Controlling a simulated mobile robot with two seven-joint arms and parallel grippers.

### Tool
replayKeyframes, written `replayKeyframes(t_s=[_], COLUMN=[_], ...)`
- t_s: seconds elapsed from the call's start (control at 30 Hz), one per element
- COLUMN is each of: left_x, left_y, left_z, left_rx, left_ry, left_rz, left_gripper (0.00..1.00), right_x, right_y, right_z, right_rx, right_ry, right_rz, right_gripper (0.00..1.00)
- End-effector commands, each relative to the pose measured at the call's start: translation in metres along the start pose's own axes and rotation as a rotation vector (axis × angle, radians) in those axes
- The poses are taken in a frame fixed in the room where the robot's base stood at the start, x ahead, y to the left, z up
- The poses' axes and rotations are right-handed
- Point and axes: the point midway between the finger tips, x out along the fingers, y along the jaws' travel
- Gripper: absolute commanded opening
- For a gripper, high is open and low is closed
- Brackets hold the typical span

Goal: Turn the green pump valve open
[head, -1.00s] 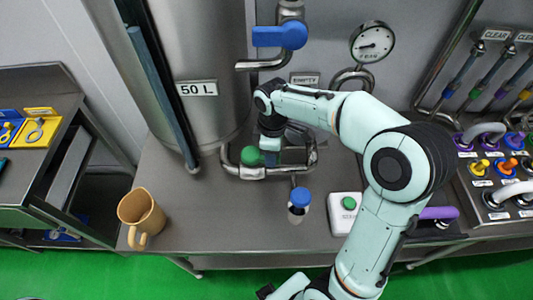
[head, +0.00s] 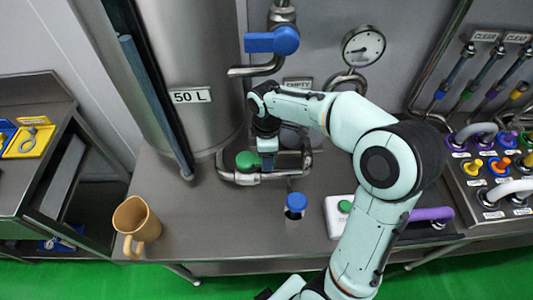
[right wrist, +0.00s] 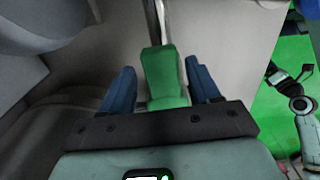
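The green pump valve (head: 247,161) sits on the low steel pipe in front of the tank. In the right wrist view its green handle (right wrist: 164,76) stands between the two blue fingers, with a gap on each side. My right gripper (head: 268,158) reaches down over the pipe beside the green knob. It is open around the handle and is not closed on it, as the right wrist view (right wrist: 162,92) shows. The gripper and arm hide part of the valve in the head view. My left gripper cannot be made out.
A blue valve (head: 273,40) is on the pipe above, near a pressure gauge (head: 363,47). A blue-capped bottle (head: 295,206) and a white box with a green button (head: 339,217) stand in front. A tan mug (head: 137,222) is at the left; the counter between is clear.

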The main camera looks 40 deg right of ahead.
Motion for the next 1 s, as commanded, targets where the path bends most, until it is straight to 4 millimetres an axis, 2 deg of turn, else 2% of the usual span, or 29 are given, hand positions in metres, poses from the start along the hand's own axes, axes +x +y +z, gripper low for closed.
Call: replayKeyframes(t_s=[0.3, 0.43, 0.57, 0.8, 1.0], left_x=[0.000, -0.002, -0.006, -0.017, -0.023], left_y=[0.000, 0.001, 0.004, 0.009, 0.013], left_z=[0.000, -0.001, -0.004, -0.010, -0.014], left_rx=[0.000, 0.001, 0.002, 0.005, 0.007], left_ry=[0.000, 0.002, 0.005, 0.014, 0.020], left_rz=[0.000, 0.001, 0.002, 0.005, 0.007], left_gripper=[0.43, 0.43, 0.43, 0.43, 0.43], right_x=[0.000, -0.011, -0.036, -0.092, -0.123], right_y=[-0.001, 0.000, 0.001, 0.001, 0.001], right_z=[0.000, 0.000, -0.001, -0.001, -0.001], right_rx=[0.005, 0.006, 0.005, 0.004, 0.004], right_ry=[0.000, 0.001, 0.003, 0.004, 0.002], right_rz=[-0.004, -0.002, 0.001, 0.003, 0.001], right_gripper=[0.66, 0.66, 0.66, 0.66, 0.66])
